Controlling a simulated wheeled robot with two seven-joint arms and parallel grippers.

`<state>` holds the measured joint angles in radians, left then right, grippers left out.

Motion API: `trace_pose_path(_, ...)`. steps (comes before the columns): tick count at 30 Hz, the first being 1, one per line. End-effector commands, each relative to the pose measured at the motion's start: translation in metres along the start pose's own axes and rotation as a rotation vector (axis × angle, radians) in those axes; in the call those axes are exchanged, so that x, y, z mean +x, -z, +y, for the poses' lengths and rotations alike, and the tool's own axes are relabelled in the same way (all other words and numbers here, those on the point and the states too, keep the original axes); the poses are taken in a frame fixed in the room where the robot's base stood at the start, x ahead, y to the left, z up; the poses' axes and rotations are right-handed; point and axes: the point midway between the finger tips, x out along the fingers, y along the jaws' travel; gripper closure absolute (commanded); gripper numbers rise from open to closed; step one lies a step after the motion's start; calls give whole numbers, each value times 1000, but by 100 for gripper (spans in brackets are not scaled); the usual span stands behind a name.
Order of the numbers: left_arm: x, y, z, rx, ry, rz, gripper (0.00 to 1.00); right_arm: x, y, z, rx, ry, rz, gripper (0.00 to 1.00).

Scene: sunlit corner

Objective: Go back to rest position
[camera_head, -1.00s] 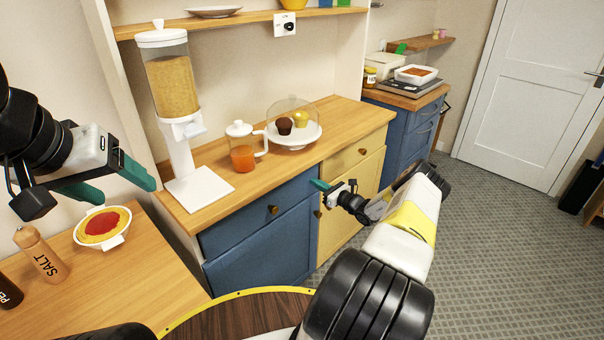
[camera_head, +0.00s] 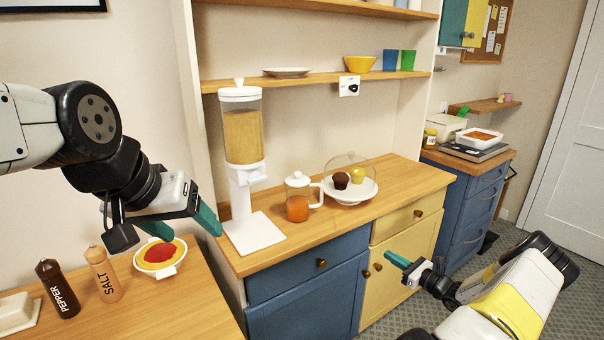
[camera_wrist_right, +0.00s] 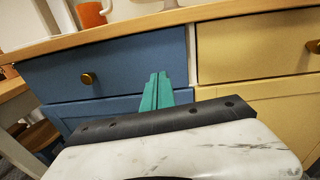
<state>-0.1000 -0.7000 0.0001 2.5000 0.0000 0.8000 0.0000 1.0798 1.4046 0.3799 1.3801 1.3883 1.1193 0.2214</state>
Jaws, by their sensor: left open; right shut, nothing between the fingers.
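My left gripper (camera_head: 182,222) has green fingers spread apart and empty. It hangs above the left wooden table, between the plate of pasta with red sauce (camera_head: 160,255) and the cereal dispenser. My right gripper (camera_head: 398,262) is in front of the yellow cabinet in the head view, below the counter edge. In the right wrist view its two green fingers (camera_wrist_right: 156,92) lie together with nothing between them, in front of the blue drawer (camera_wrist_right: 105,72).
The counter (camera_head: 390,195) holds a cereal dispenser (camera_head: 243,140), a glass jug of orange liquid (camera_head: 298,206) and a domed cupcake plate (camera_head: 352,192). Salt (camera_head: 103,275) and pepper (camera_head: 58,288) mills stand on the left table. Open carpeted floor lies at the right.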

Motion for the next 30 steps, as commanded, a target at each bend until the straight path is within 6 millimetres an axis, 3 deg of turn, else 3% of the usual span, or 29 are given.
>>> trace_pose_path(6, 0, 0, 0, 0, 0, 0, 31, 47, -99, 57, -279, -324, 97, 100)
trace_pose_path(10, 0, 0, 0, 0, 0, 0, 31, 60, -155, 103, -477, -523, 162, 100)
trace_pose_path(14, 0, 0, 0, 0, 0, 0, 31, 60, -206, 148, -680, -700, 221, 100)
trace_pose_path(23, 0, 0, 0, 0, 0, 0, 31, 24, -307, 243, -1173, -1027, 330, 100)
trace_pose_path(30, 0, 0, 0, 0, 0, 0, 31, -32, -369, 303, -1581, -1193, 388, 100)
